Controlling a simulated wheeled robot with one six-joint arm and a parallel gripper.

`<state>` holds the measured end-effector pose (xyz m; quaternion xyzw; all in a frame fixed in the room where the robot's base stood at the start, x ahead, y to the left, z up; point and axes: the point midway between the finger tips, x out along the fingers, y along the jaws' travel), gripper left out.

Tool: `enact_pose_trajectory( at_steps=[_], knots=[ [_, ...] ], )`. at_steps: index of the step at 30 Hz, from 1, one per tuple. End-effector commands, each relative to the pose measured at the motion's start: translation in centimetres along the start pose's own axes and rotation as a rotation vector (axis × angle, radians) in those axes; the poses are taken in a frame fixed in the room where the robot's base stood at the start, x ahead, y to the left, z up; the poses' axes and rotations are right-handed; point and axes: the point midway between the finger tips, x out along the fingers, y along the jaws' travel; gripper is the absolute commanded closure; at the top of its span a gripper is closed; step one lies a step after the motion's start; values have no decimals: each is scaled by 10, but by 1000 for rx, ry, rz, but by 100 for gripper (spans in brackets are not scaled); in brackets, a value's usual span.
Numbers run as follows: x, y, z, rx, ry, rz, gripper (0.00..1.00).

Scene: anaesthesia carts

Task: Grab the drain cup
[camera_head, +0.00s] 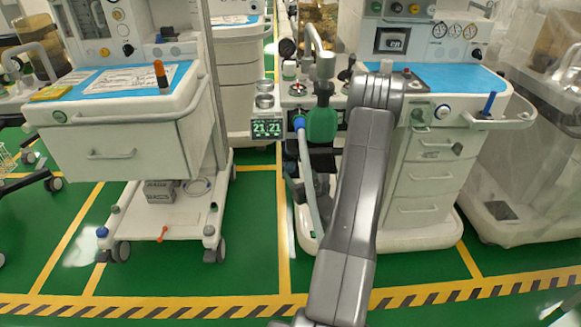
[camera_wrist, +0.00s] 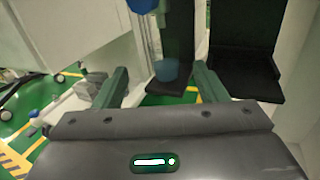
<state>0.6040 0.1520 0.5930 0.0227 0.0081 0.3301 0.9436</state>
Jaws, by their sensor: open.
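In the wrist view, a small bluish translucent cup (camera_wrist: 166,71), which looks like the drain cup, sits low ahead of my gripper (camera_wrist: 160,82). It lies between the two finger lines as seen in the picture, seemingly beyond the fingertips. My gripper is open, with one finger at each side and nothing held. In the head view, my arm covers part of the right cart, and I cannot make out my fingers or the cup there.
A dark bracket (camera_wrist: 242,72) stands right of the cup in the wrist view. In the head view, the right cart (camera_head: 432,182) carries a green canister (camera_head: 322,125) and a pale hose (camera_head: 308,178). The left cart (camera_head: 130,135) stands apart, with green floor between.

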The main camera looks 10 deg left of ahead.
Motion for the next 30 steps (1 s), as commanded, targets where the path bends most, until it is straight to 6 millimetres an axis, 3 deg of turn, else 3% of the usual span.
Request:
enact_pose_trajectory(
  at_steps=[3,11,18,28,30],
  knots=[
    [19,0,-1,-2,-1,1,34],
    [39,-2,-2,-2,-2,1,34],
    [73,-7,-3,-1,-1,1,34],
    [80,-7,-2,0,0,0,34],
    [80,-7,-2,0,0,0,48]
  ],
)
